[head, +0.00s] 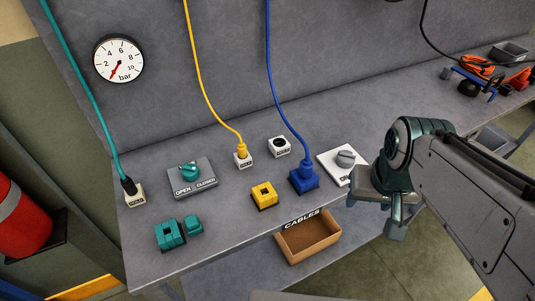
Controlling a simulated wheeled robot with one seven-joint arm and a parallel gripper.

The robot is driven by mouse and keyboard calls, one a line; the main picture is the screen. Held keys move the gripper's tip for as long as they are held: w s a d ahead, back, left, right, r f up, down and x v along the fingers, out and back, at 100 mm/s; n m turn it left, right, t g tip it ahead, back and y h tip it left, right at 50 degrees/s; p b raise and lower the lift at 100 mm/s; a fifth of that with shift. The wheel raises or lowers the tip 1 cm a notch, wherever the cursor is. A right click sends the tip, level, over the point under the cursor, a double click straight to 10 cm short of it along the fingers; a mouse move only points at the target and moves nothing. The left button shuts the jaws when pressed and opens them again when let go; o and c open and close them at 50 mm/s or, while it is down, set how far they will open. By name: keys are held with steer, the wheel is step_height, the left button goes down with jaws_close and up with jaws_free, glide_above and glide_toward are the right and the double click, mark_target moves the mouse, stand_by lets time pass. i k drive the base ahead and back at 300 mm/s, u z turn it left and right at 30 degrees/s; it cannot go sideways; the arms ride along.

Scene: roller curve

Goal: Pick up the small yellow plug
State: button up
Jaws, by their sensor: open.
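The small yellow plug (241,149) is at the lower end of a yellow cable (203,84). It stands upright in a white labelled socket block (243,161) near the middle of the bench. A separate yellow block (264,194) with a dark square opening sits in front of it, to the right. My gripper (378,213) is at the right, over the bench's front edge, pointing down. It is open, with nothing seen between its fingers, and well apart from the yellow plug.
A blue plug (303,172) with its cable and a grey-knobbed white plate (335,174) stand between gripper and yellow plug. An empty white socket (279,147) is behind. Teal blocks (170,234), a valve plate (193,180) and a black plug (129,187) are left. A CABLES box (309,242) sits at the front.

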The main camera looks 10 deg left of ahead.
mark_target(242, 149)
steer(key=z, duration=0.05)
steer(key=k, duration=0.5)
steer(key=u, duration=1.05)
steer(key=i, duration=0.6)
steer(key=z, duration=0.25)
